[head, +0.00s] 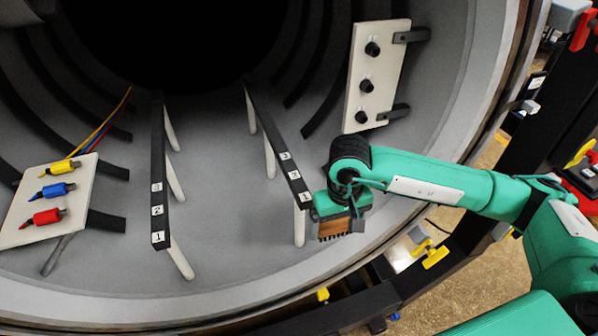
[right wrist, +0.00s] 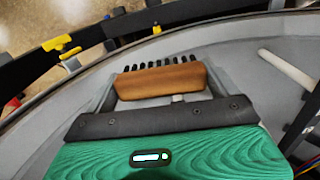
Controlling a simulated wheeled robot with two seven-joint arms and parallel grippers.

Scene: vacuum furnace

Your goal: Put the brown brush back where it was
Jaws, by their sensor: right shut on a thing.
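The brown brush (head: 334,226) has a wooden back and dark bristles. It is in my right gripper (head: 340,212), low in the front right part of the furnace chamber, beside the front end of the right black rail. In the right wrist view the brush (right wrist: 160,82) lies across between the fingers of my right gripper (right wrist: 158,98), bristles pointing away from the wrist. The gripper is shut on it.
Two numbered black rails, left (head: 158,190) and right (head: 280,150), stand on white posts. A white panel with black knobs (head: 375,75) is at the back right. A panel with coloured connectors (head: 20,232) is at the left. The furnace rim (head: 200,312) curves along the front.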

